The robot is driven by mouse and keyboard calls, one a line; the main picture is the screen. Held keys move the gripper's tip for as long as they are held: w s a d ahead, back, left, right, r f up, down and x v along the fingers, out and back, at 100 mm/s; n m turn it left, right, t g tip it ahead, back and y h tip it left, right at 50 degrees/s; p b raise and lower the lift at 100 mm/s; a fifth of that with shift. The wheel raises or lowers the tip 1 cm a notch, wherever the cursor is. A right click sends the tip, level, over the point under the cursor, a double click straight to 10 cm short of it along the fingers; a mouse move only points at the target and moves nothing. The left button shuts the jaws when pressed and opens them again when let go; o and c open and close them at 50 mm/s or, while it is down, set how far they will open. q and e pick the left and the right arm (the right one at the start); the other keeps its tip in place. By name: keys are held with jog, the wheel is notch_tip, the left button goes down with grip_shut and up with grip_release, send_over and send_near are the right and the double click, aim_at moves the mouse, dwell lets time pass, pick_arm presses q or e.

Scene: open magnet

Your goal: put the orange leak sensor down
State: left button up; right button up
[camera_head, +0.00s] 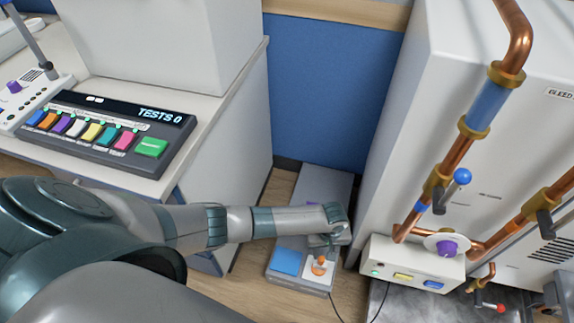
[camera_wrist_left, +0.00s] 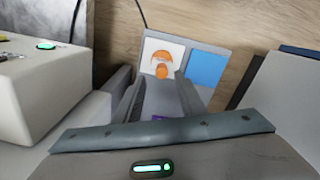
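The orange leak sensor (camera_head: 319,264) is on the white square (camera_head: 327,274) of a low grey tray on the floor. In the left wrist view the sensor (camera_wrist_left: 161,64) shows over the white square, beyond the tips of my left gripper (camera_wrist_left: 160,88). The two fingers are spread, with clear space between them, and appear not to touch the sensor. In the head view my left gripper (camera_head: 330,236) is just behind the sensor, and its fingers are hard to make out. My right gripper is not in view.
A blue square (camera_head: 287,261) lies beside the white one. A white control box (camera_head: 412,267) with a purple knob stands close on the right, under copper pipes (camera_head: 453,165). A desk with a button panel (camera_head: 115,130) is on the left. Thin cables cross the floor.

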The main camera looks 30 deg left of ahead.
pick_arm(q)
jog(key=s+d+r+m+t+h, duration=0.25)
jog(key=s+d+r+m, duration=0.35)
jog(key=s+d, duration=0.5)
jog(key=s+a+r+m+t, duration=0.1)
jog(key=s+a+r, duration=0.4)
jog(key=a, duration=0.3)
jog(key=s+a+r+m+t+y, duration=0.1)
jog(key=s+a+r+m, duration=0.1)
jog(key=s+a+r, duration=0.3)
jog(key=a, duration=0.2)
jog(key=shift+s+a+r+m, duration=0.2)
jog(key=shift+s+a+m, duration=0.1)
jog(key=shift+s+a, duration=0.05)
